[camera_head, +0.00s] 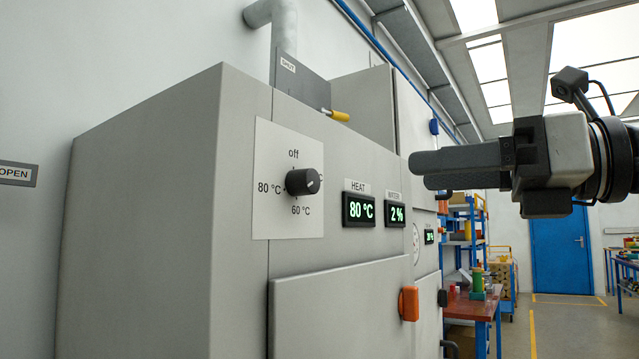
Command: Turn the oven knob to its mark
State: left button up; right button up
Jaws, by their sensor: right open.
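The black oven knob (303,182) sits on a white dial plate (275,215) on the front of the grey oven. The plate reads "off" at the top, 80 °C at the left and 60 °C at the bottom; a label at the right is partly hidden by the knob. I cannot tell clearly where the knob points. My right gripper (418,170) comes in from the right, its dark fingers pointing left. It is open and empty, apart from the knob and to its right in the picture. My left gripper is not in view.
The HEAT display (359,210) reads 80 °C and the display beside it (395,214) reads 2 %. An orange handle (409,303) sticks out from the lower door. A yellow-handled lever (338,115) is above. A red-topped bench (470,305) stands behind.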

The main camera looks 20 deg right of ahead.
jog(key=d, duration=0.1)
jog(key=p, duration=0.4)
send_near(314, 183)
jog(key=shift+h, duration=0.4)
jog(key=x, duration=0.8)
jog(key=shift+a+r, duration=0.2)
jog(key=shift+r, duration=0.15)
jog(key=shift+w+a+f, duration=0.15)
jog(key=shift+w+a, duration=0.25)
jog(key=c, duration=1)
